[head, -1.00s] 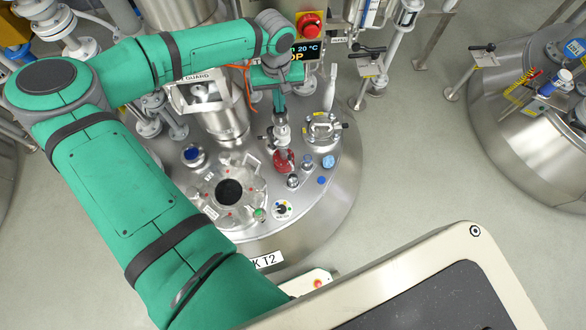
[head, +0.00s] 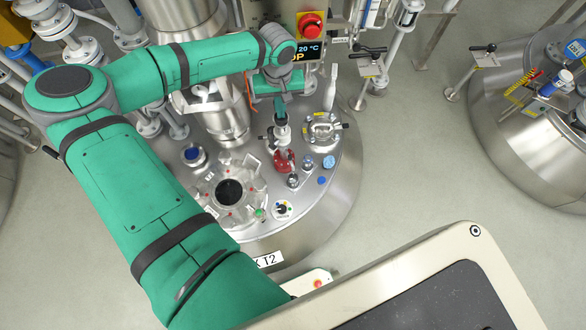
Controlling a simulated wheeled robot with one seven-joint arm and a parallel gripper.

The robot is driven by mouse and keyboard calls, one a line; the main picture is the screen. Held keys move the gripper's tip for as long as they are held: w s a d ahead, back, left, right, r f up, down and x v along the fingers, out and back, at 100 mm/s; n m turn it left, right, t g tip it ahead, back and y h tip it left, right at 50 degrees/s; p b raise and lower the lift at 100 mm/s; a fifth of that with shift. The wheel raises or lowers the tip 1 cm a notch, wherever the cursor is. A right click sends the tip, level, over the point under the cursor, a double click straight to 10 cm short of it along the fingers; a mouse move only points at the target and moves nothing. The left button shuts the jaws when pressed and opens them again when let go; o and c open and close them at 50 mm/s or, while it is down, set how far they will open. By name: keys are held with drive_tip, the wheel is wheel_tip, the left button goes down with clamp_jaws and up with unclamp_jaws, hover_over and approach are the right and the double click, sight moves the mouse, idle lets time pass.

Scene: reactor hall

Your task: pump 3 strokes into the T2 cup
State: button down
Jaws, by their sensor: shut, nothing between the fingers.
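The round steel vessel lid (head: 335,190) carries the label T2 (head: 268,261) on its front side. My gripper (head: 281,117) points down over the lid, right of its middle, with its fingers closed and nothing held. Just below the fingertips in the picture is a small pale grey and white fitting (head: 282,134), with a red part (head: 285,161) under it. I cannot tell whether my fingers touch the fitting, or whether it is the pump. The cup cannot be clearly made out among the lid fittings.
The lid has an open flanged hole (head: 230,191), a small clamped hatch (head: 323,129) and blue-capped ports (head: 193,154). Another vessel (head: 540,130) is at right, with clear floor between.

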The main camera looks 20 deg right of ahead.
drive_tip(key=shift+s+d+f, duration=0.1)
drive_tip(key=shift+s+f, duration=0.05)
drive_tip(key=shift+f, duration=0.1)
drive_tip(key=shift+r, duration=0.1)
drive_tip(key=shift+a+r, duration=0.2)
drive_tip(key=shift+r, duration=2.35)
drive_tip(key=shift+w+d, duration=0.1)
drive_tip(key=shift+w, duration=0.1)
drive_tip(key=shift+s+f, duration=0.1)
